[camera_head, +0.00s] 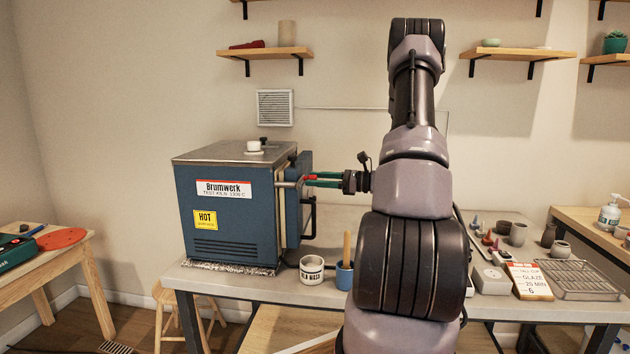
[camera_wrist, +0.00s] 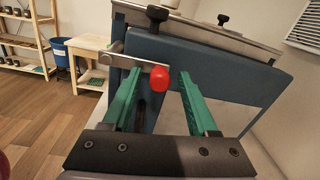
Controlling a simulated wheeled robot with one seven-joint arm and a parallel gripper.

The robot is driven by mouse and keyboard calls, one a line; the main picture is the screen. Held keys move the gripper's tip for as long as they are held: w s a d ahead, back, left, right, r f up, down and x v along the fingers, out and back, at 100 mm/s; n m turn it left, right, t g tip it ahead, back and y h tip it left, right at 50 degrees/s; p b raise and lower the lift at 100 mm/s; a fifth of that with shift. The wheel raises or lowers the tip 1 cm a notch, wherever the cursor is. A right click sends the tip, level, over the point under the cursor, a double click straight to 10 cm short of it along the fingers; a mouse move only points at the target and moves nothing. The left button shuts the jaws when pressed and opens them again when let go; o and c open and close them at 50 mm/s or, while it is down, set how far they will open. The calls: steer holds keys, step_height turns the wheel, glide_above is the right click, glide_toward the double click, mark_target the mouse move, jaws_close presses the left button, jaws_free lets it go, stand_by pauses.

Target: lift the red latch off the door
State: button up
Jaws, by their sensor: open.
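The red latch (camera_wrist: 158,77) is a red knob on the end of a flat metal bar, at the door edge of the blue kiln. In the wrist view it sits between the two green fingers of my gripper (camera_wrist: 158,85), which are open, with a gap to either side visible. In the head view my gripper (camera_head: 325,180) reaches in from the right to the kiln door (camera_head: 293,215), and only a bit of red (camera_head: 311,178) shows near the fingertips. The door looks closed or nearly so against the blue kiln body (camera_head: 225,215).
The kiln stands at the left end of a grey table (camera_head: 330,299). A white pot (camera_head: 312,270) and a blue cup (camera_head: 344,276) stand below my gripper. A wire rack (camera_head: 580,280), a sign (camera_head: 528,281) and small pots stand to the right.

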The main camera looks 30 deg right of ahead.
steer(key=shift+w+a, duration=0.2)
steer(key=shift+a, duration=0.05)
jaws_close()
stand_by(1.4)
